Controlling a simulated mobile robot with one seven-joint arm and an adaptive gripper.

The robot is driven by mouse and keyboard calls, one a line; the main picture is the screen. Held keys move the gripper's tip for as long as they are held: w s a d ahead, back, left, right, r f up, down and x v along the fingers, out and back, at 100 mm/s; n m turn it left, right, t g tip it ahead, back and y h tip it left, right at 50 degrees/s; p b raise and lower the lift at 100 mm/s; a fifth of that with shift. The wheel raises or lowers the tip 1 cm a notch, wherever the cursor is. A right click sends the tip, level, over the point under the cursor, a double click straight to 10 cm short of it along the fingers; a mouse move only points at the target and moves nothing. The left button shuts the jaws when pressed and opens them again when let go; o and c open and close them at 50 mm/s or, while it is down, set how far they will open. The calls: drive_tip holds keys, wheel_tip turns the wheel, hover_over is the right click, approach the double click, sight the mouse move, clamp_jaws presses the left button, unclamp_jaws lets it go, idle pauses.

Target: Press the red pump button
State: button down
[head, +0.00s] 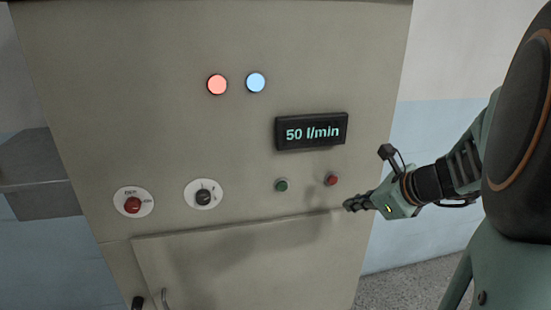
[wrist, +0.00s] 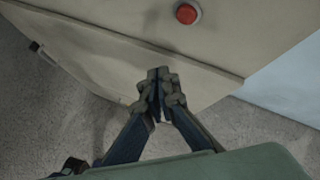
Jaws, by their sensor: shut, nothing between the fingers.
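A small red button (head: 331,180) sits on the cabinet's front panel, below the display and right of a green button (head: 281,185). In the wrist view a red button (wrist: 187,13) in a pale ring shows at the top edge, beyond the fingertips. My gripper (head: 350,206) is shut and empty, a little below and right of the small red button in the head view. In the wrist view the closed fingertips (wrist: 160,77) are apart from the button. No pump label is readable.
A larger red knob (head: 132,205) and a black knob (head: 203,196) sit on round plates at left. The display (head: 312,131) reads 50 l/min. Orange (head: 217,84) and blue (head: 256,82) lamps are above.

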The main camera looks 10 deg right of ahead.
drive_tip(key=shift+w+a+p, duration=0.15)
drive_tip(key=shift+w+p, duration=0.35)
drive_tip(key=shift+w, duration=3)
drive_tip(key=shift+w, duration=0.15)
drive_tip(key=shift+w, duration=0.3)
drive_tip(key=shift+w, duration=0.4)
drive_tip(key=shift+s, duration=0.9)
drive_tip(key=shift+s+b, duration=0.4)
drive_tip(key=shift+s, duration=2.1)
